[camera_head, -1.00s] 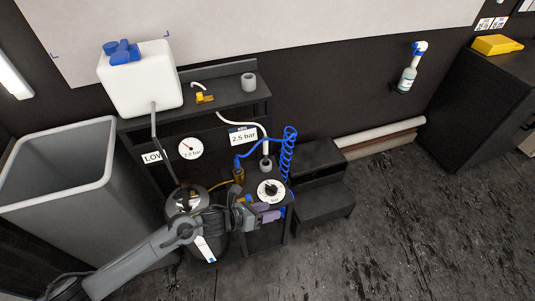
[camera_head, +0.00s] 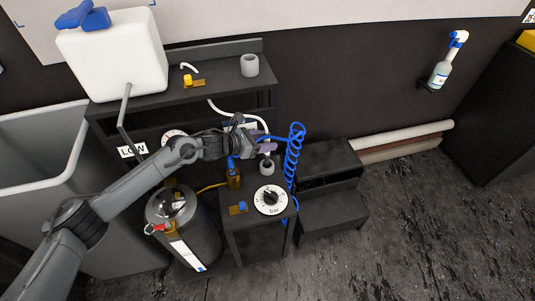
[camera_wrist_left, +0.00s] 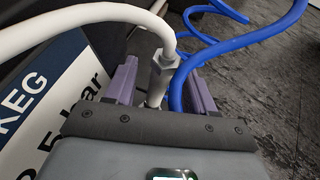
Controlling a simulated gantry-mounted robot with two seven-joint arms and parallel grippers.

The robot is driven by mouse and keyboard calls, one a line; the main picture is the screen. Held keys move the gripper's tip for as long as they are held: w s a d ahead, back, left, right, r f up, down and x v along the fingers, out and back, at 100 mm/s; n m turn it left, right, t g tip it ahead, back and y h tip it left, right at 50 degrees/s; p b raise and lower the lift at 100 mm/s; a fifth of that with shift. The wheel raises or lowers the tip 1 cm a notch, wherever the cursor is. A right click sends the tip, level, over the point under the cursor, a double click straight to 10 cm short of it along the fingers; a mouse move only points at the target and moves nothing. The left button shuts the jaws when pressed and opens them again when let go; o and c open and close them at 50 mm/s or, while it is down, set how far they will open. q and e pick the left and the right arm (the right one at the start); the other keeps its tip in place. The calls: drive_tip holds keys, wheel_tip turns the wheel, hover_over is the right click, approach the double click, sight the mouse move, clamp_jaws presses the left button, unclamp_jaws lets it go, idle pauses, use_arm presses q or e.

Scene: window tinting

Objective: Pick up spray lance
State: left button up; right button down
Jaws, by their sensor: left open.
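The spray lance (camera_head: 228,113) is a thin white tube, bent at the top, standing by the grey holder cup (camera_head: 267,168) on the low black cabinet. Contact with the lance cannot be made out. The gripper hides part of the lance in the head view. My right gripper is not in view.
A blue coiled hose (camera_head: 293,150) hangs just right of the gripper, and a blue hose (camera_wrist_left: 235,43) passes close to the right finger. A pressure dial (camera_head: 271,199), a brass fitting (camera_head: 234,180) and a steel keg (camera_head: 185,225) are nearby. Black steps (camera_head: 332,210) stand to the right.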

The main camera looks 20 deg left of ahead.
use_arm(q)
drive_tip(key=shift+w+d+f, duration=0.25)
drive_tip(key=shift+w+d, duration=0.1)
drive_tip(key=shift+d, duration=0.05)
clamp_jaws()
